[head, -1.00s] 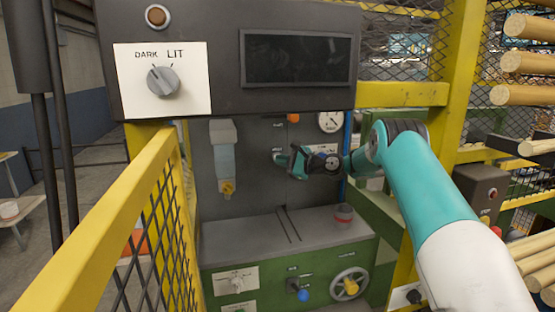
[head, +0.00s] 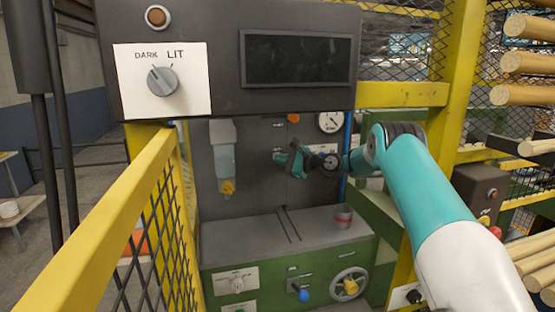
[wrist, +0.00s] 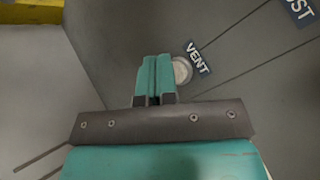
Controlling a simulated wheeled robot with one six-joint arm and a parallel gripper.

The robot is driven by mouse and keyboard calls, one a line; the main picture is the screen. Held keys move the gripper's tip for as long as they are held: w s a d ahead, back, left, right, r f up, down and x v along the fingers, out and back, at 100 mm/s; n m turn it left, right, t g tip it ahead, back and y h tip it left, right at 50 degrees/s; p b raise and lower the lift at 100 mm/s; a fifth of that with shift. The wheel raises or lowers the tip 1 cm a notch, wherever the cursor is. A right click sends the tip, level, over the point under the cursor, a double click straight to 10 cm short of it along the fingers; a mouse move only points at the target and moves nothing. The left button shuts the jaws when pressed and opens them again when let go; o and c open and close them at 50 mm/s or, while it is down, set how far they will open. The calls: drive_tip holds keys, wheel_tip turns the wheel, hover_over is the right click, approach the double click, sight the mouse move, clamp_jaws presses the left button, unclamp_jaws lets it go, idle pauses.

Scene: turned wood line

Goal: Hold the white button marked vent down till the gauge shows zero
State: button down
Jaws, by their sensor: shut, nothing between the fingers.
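The vent button (wrist: 182,70) is a pale round button on the dark panel, beside a VENT label (wrist: 198,58) in the wrist view. My gripper (wrist: 154,62) is shut and empty, its teal fingertips just left of the button and partly overlapping its edge in the picture. I cannot tell whether they touch or press it. In the head view my gripper (head: 278,158) is at the panel, and the button is hidden or too small to make out. The gauge (head: 330,121) is a white round dial at the panel's upper right; its reading is too small to make out.
A yellow mesh guard (head: 120,225) stands at the left front, and a yellow post (head: 458,80) at the right. A DARK/LIT knob (head: 162,81) is above.

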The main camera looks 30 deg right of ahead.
drive_tip(key=shift+w+d, duration=0.1)
drive_tip(key=shift+w, duration=0.25)
idle(1.5)
drive_tip(key=shift+s, duration=0.1)
idle(1.1)
drive_tip(key=shift+s+a, duration=0.25)
drive_tip(key=shift+s, duration=0.4)
drive_tip(key=s, duration=0.2)
drive_tip(key=s+a, duration=0.1)
drive_tip(key=s, duration=0.2)
drive_tip(key=shift+a, duration=0.2)
drive_tip(key=shift+w, duration=0.1)
idle(0.4)
